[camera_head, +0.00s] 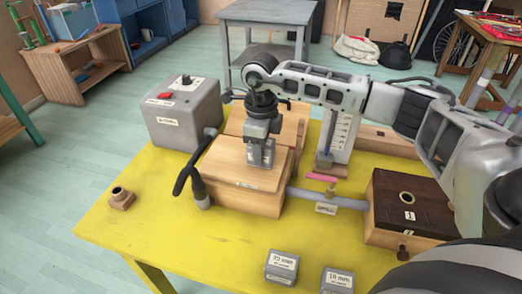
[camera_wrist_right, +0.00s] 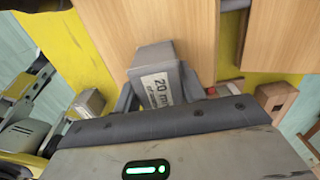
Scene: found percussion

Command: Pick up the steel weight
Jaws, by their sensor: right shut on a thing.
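The steel weight is a grey block (camera_head: 262,155) with a white label, held above the wooden box (camera_head: 237,182) on the yellow table (camera_head: 225,245). My right gripper (camera_head: 260,146) points down and is shut on it. In the right wrist view the grey block (camera_wrist_right: 152,58) sits between the two fingers of my right gripper (camera_wrist_right: 157,88), with its label starting "20 m". I cannot tell whether the block touches the box top. My left gripper is not in view.
Two more labelled grey blocks stand at the front edge, one left (camera_head: 282,266) and one right (camera_head: 337,281). A grey box with a red button (camera_head: 183,118) stands at the back left. A dark-topped wooden box (camera_head: 412,207) is at the right.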

